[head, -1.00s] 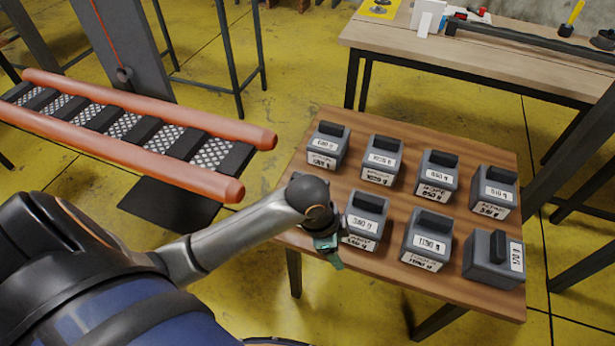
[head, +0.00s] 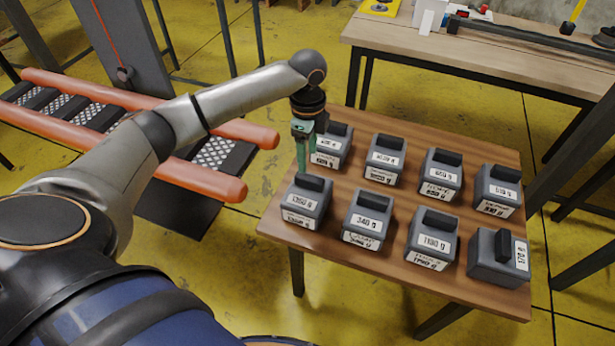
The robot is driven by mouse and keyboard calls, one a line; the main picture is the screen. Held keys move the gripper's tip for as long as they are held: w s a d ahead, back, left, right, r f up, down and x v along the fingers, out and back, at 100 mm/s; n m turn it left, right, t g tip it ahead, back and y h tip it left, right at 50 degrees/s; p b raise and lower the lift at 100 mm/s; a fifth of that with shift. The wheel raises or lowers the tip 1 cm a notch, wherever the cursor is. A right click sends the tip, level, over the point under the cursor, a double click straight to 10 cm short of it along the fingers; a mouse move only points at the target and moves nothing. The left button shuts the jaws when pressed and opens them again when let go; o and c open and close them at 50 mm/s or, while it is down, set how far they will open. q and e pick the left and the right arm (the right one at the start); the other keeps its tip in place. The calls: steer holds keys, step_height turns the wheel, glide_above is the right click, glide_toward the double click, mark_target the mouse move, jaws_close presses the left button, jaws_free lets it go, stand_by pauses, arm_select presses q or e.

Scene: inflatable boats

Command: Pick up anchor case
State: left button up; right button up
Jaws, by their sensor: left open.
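Several grey cases with black handles and white weight labels stand in two rows on a small wooden table (head: 345,249). No label that I can read says "anchor". My left gripper (head: 302,165) is green and points down above the handle of the front-left case (head: 307,204). Its jaws are open and empty; whether they touch the handle I cannot tell. The gripper and wrist partly hide the back-left case (head: 333,150). Beside the front-left case stands another case (head: 364,220), labelled 340. The front-right case (head: 499,258) is turned sideways. My right gripper is not in view.
A boat with orange tubes (head: 215,185) and a grey slatted floor lies left of the table, under my left arm. A longer workbench (head: 480,60) with tools stands behind. A dark post rises at the right. Yellow floor shows between them.

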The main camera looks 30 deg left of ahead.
mark_target(310, 177)
arm_select(q)
steer(key=f, duration=0.8)
steer(key=shift+s+d+f, duration=0.15)
steer(key=shift+d, duration=0.2)
jaws_close()
stand_by(0.9)
steer(key=shift+r, duration=0.2)
